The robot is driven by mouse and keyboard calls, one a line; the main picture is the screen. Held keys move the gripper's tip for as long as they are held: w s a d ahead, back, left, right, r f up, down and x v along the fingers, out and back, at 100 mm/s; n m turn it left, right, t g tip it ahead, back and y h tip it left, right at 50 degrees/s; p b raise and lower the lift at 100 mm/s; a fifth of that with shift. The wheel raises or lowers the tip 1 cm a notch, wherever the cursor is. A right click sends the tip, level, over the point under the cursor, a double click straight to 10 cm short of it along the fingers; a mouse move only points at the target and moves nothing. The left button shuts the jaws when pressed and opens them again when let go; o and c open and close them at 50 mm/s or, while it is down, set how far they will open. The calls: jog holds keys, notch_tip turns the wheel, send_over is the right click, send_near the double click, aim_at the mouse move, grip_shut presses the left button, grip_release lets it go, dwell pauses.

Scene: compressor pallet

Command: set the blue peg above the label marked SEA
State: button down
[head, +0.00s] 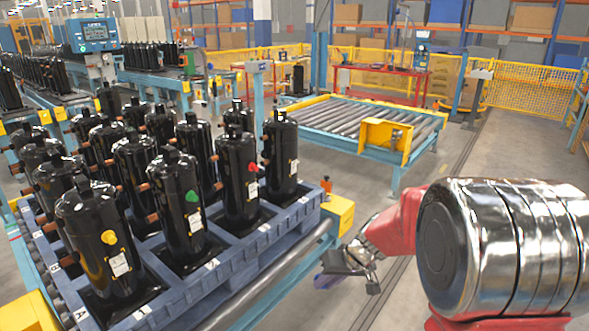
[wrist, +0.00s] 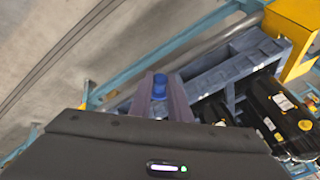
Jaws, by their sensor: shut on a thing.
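The blue peg (wrist: 159,87) is between the fingertips of my gripper (wrist: 164,82) in the wrist view, its round blue end showing. The blue pallet (head: 240,262) holds several black compressors (head: 188,210). Front compressors carry a yellow peg (head: 109,237), a green peg (head: 192,196) and a red peg (head: 253,167), each above a white label. The label (head: 119,264) and the others are too small to read, so I cannot tell which says SEA.
A conveyor rail (head: 290,268) runs along the pallet's near right side, with a yellow box (head: 340,213) at its end. A roller table (head: 355,118) stands behind. The floor to the right of the pallet is mostly clear.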

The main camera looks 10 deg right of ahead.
dwell(0.6)
jog(key=s+f, duration=0.3)
jog(key=f, duration=1)
jog(key=shift+s, duration=0.3)
jog(key=shift+f, duration=0.1)
jog(key=shift+d, duration=0.1)
